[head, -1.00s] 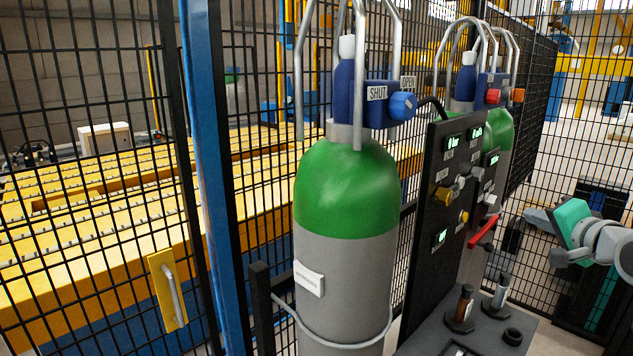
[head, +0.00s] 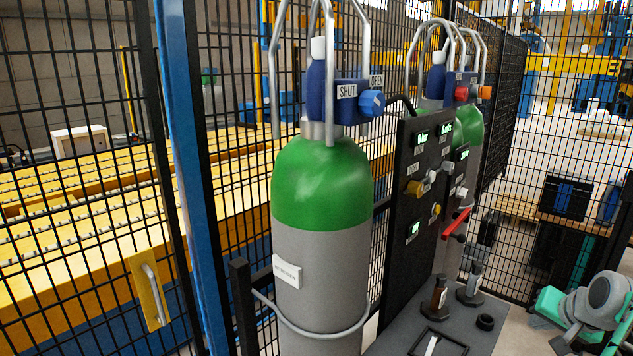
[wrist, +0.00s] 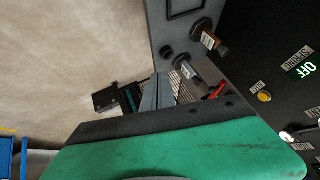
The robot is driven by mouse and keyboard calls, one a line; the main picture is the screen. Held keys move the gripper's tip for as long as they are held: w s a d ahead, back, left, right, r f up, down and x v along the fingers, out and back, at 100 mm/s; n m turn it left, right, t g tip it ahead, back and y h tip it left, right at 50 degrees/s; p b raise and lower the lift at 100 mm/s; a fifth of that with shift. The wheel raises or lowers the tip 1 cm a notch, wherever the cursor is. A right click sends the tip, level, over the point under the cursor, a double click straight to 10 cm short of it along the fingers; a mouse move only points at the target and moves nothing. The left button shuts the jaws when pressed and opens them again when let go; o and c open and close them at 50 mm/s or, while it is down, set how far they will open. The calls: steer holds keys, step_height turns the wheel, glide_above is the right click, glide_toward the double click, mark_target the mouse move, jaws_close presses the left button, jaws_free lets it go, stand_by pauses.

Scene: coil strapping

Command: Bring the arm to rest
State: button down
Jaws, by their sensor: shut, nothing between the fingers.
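My gripper (wrist: 157,92) shows in the wrist view, its two grey fingers together and empty in front of its teal body. Floor and the grey bench lie beyond the fingertips in that view. In the head view my teal and grey arm is at the lower right edge, apart from the bench (head: 400,345). Its fingers are hard to make out there.
A green-topped gas cylinder (head: 320,240) stands at the centre, with a black control panel (head: 405,255) beside it. A red lever (head: 456,222) sticks out near the panel. Mesh fencing (head: 515,215) runs behind.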

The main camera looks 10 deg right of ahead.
steer(key=s+a+f+g+y, duration=0.1)
steer(key=s+a+f+g, duration=0.3)
steer(key=s+a+f, duration=0.3)
steer(key=s+a+f+n+g+y, duration=0.1)
steer(key=s+a+f+n+g, duration=0.2)
steer(key=a, duration=0.8)
steer(key=w+a+r+n+t, duration=0.1)
steer(key=w+a+n, duration=0.1)
steer(key=a, duration=0.9)
steer(key=w+a+r+n+t, duration=0.2)
steer(key=a+n, duration=0.3)
steer(key=a, duration=0.6)
steer(key=shift+w+a+y, duration=0.3)
steer(key=shift+w+y, duration=0.1)
steer(key=shift+w, duration=0.3)
steer(key=shift+n, duration=0.3)
